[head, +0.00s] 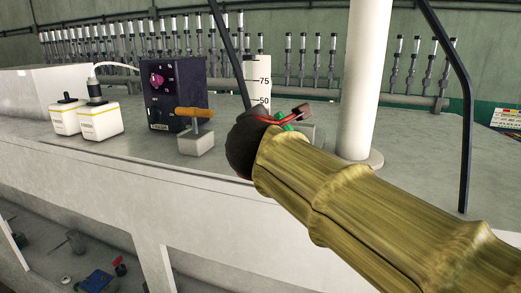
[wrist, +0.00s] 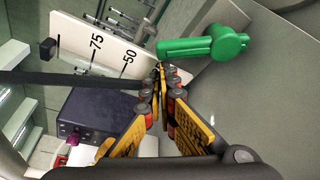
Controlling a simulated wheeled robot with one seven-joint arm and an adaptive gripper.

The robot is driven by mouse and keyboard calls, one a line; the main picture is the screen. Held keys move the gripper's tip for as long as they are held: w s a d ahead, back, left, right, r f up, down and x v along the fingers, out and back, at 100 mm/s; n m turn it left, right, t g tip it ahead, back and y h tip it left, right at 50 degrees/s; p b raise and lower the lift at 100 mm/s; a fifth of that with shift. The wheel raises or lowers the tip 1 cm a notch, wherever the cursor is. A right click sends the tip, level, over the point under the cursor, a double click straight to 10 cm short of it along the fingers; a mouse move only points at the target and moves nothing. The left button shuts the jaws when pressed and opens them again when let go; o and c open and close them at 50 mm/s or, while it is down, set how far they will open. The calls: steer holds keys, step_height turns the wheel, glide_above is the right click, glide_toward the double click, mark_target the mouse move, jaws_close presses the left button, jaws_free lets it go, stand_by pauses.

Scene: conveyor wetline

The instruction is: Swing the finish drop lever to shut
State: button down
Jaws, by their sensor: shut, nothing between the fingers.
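A green lever (wrist: 185,47) with a round hub shows in the wrist view, at the top right of centre. Its arm points left from the hub. In the head view only a small bit of green (head: 287,124) shows past my wrist. My gripper (wrist: 160,70) is shut and empty, its fingertips just below the free end of the green arm. Whether they touch it I cannot tell. In the head view my own wrist and sleeve hide the fingers. An orange-handled lever (head: 193,112) stands on a grey block to the left. I see no label naming either lever.
A white scale plate (head: 257,72) stands behind my wrist; it also shows in the wrist view (wrist: 75,42). A dark control box (head: 191,80) and two white bottles (head: 100,122) stand left. A white post (head: 359,80) rises right. A dark bar (wrist: 70,78) crosses beside my fingers.

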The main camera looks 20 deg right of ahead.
mark_target(281, 111)
steer(key=m+b, duration=0.1)
steer(key=b, duration=0.1)
steer(key=d+m+b, duration=0.1)
steer(key=b, duration=0.1)
steer(key=s+r+m+t+b, duration=0.1)
steer(key=b, duration=0.1)
steer(key=shift+d, duration=0.25)
steer(key=m+b, duration=0.1)
steer(key=b, duration=0.1)
steer(key=s+d+r+m+b, duration=0.1)
steer(key=b, duration=0.1)
steer(key=r+m+t+b, duration=0.1)
steer(key=shift+s+d+b, duration=0.15)
steer(key=shift+d+b, duration=0.15)
steer(key=shift+b, duration=0.1)
steer(key=shift+s, duration=0.1)
